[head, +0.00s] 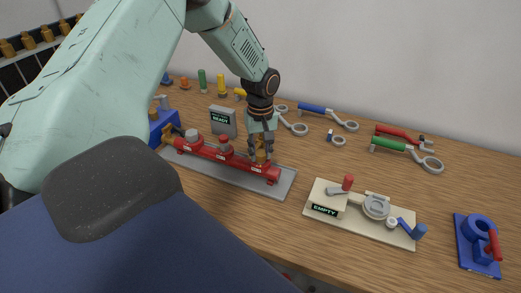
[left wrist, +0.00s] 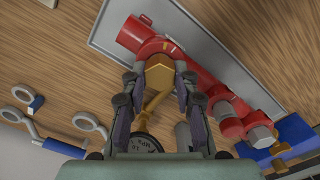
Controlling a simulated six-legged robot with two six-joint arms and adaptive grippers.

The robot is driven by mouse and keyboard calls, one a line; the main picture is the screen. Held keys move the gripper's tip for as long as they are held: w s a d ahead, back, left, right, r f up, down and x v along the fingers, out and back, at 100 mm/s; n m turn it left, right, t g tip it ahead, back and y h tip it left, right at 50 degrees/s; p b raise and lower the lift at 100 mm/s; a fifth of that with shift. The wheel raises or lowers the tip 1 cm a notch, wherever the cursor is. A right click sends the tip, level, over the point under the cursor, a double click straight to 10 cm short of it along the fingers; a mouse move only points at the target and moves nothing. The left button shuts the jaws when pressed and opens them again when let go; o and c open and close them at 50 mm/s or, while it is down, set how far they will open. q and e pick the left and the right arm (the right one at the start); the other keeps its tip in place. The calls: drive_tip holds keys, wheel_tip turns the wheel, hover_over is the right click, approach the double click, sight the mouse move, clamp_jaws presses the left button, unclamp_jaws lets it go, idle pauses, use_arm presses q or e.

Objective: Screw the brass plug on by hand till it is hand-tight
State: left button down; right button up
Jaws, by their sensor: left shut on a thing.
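The brass plug (left wrist: 159,72) sits at the open end of the red pipe manifold (left wrist: 205,68) in the left wrist view. My left gripper (left wrist: 160,80) is shut on it, with a finger on each side. In the head view my left gripper (head: 263,148) points down over the right end of the red manifold (head: 215,155), and the brass plug (head: 262,158) shows just below the fingers. The manifold lies on a grey plate (head: 285,184). The thread under the plug is hidden. My right gripper is not in view.
A grey box reading READY (head: 222,121) stands behind the manifold. Wrenches with blue (head: 318,110) and green (head: 390,144) handles lie at the back. A cream fixture reading EMPTY (head: 335,205) and a blue stand (head: 478,245) are on the right. Wood between them is clear.

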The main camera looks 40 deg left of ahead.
sight(260, 153)
use_arm(q)
drive_tip(key=shift+s+m+p, duration=0.1)
drive_tip(key=shift+m+p, duration=0.3)
drive_tip(key=shift+m, duration=0.8)
drive_tip(key=c, duration=1.5)
unclamp_jaws()
drive_tip(key=o, duration=0.6)
drive_tip(key=shift+c, duration=0.2)
drive_tip(key=shift+r, duration=0.2)
wheel_tip(260, 153, up, 12)
drive_tip(key=shift+f, duration=0.2)
